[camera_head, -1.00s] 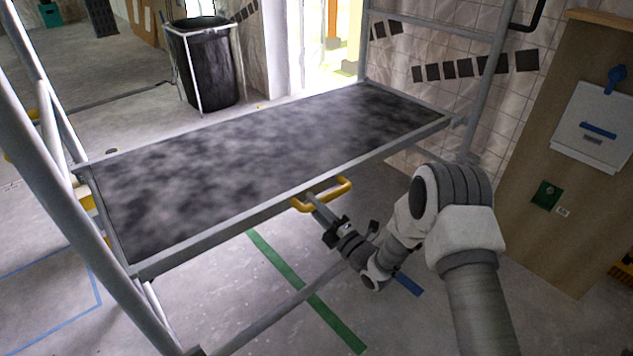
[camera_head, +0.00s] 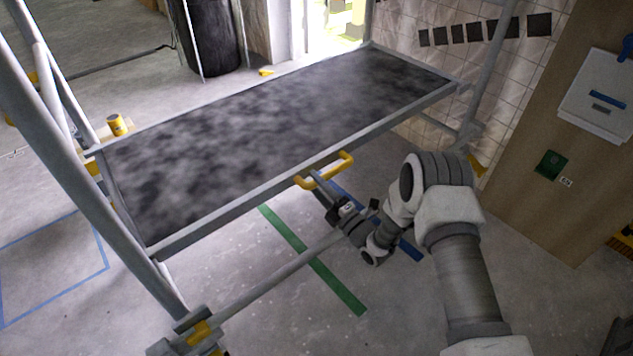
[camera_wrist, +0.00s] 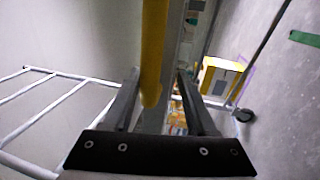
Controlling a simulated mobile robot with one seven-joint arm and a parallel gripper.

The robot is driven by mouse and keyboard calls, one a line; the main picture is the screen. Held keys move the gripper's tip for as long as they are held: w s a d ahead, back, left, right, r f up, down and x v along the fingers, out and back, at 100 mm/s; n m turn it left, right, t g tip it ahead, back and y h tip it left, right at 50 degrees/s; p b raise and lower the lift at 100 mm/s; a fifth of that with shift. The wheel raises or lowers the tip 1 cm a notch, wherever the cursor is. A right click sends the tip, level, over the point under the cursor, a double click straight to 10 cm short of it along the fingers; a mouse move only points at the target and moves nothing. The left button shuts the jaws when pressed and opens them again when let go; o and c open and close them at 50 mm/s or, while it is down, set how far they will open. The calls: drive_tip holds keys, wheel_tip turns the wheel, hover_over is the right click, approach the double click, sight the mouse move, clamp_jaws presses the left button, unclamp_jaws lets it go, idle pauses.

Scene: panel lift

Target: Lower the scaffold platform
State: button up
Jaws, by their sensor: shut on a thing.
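The scaffold platform (camera_head: 270,140) is a long dark mottled deck in a grey frame, spanning between white tubular end frames, above the floor in the head view. A yellow handle (camera_head: 341,165) sticks out from the middle of its near edge. My gripper (camera_head: 316,181) is at this handle from the near side, below the deck's edge line. In the wrist view the yellow handle (camera_wrist: 153,45) runs down between the two fingers of my gripper (camera_wrist: 160,95), which is shut on it. The exact contact is partly hidden in the head view.
A scaffold tube (camera_head: 275,280) crosses low in front of the platform, with a yellow-marked clamp (camera_head: 200,333) at its left end. A wooden panel (camera_head: 530,215) stands at right. Floor between is open.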

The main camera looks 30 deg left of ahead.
drive_tip(key=shift+o, duration=1.1)
drive_tip(key=shift+d+f, duration=0.1)
drive_tip(key=shift+f, duration=0.2)
drive_tip(key=shift+r, duration=0.1)
drive_tip(key=shift+r, duration=0.2)
drive_tip(key=p+v, duration=0.4)
drive_tip(key=v, duration=1.3)
drive_tip(key=shift+s, duration=0.1)
